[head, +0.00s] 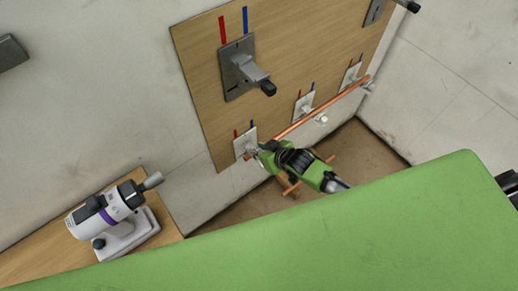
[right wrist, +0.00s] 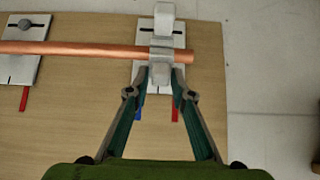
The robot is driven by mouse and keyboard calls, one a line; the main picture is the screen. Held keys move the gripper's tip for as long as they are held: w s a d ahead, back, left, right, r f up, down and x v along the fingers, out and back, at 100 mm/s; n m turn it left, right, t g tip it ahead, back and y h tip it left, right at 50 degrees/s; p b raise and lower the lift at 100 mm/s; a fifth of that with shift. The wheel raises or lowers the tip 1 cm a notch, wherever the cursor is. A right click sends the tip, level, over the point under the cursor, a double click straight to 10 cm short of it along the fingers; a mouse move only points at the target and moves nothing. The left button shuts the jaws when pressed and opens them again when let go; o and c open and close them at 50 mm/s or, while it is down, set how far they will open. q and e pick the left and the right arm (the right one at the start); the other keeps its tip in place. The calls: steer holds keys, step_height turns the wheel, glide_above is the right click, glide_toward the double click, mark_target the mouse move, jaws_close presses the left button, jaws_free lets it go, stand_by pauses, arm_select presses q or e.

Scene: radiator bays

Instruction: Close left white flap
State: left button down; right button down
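The left white flap (right wrist: 163,20) belongs to a small white bracket (right wrist: 144,66) at one end of a copper pipe (right wrist: 80,47). In the right wrist view the flap sticks up past the pipe, and a light grey part lies across the pipe below it. In the head view this bracket (head: 243,143) is the lowest left one on the wooden board, partly hidden by my right gripper. My right gripper (right wrist: 160,81) is open, its two fingertips apart in front of the bracket's lower part, with nothing seen between them. My left gripper is not in view.
The wooden board (head: 204,85) also carries two more white brackets along the pipe and a larger grey bracket (head: 236,70) with a projecting lever above. A white and purple device (head: 120,215) stands on a wooden surface at lower left. A green panel (head: 350,230) fills the foreground.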

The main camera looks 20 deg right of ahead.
steer(key=c, duration=2.9)
jaws_free()
steer(key=shift+w+r+g+p, duration=0.25)
steer(key=shift+g+p, duration=0.05)
steer(key=shift+p, duration=0.5)
steer(key=shift+o, duration=0.2)
steer(key=shift+w+a+g+h+p, duration=0.25)
steer(key=shift+w+g+h+p, duration=0.15)
steer(key=shift+g+p, duration=0.65)
steer(key=shift+w+a+f+g+p, duration=0.1)
steer(key=shift+w+f+g+p, duration=0.15)
steer(key=shift+g+p, duration=0.2)
steer(key=shift+w+a+f+g+h, duration=0.1)
steer(key=shift+w+f+g+h, duration=0.15)
steer(key=shift+g+h, duration=0.5)
steer(key=shift+g, duration=0.25)
steer(key=o, duration=0.9)
